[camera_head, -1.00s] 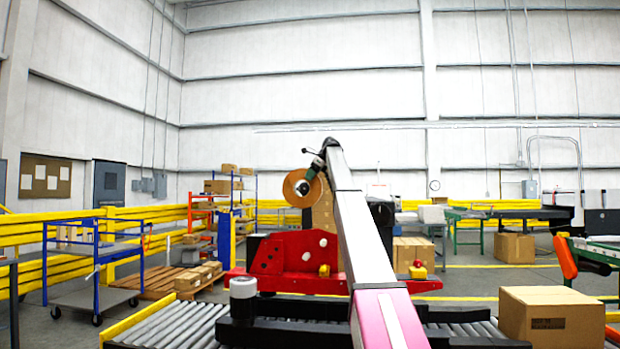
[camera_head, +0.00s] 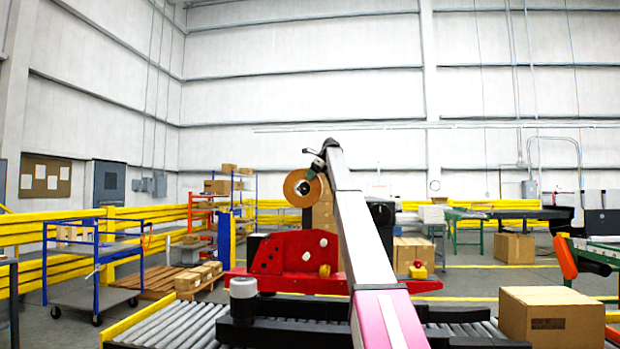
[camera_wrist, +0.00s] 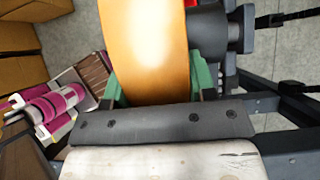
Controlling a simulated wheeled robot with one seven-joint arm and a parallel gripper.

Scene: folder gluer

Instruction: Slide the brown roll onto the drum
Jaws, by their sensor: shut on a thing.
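The brown roll (camera_wrist: 150,45) fills the top middle of the wrist view, between the green fingers of my gripper (camera_wrist: 156,82). My gripper is shut on it. A dark cylinder (camera_wrist: 208,32), which looks like the drum, is close against the roll's right side. I cannot tell whether the roll sits partly around it. The drum is not clearly visible there.
The red machine (camera_head: 275,255) stands behind a roller conveyor (camera_head: 165,328). A cardboard box (camera_head: 552,316) is at the right. A blue cart (camera_head: 95,262) and yellow rails (camera_head: 25,235) are at the left. In the wrist view, magenta and white parts (camera_wrist: 48,106) lie at the left.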

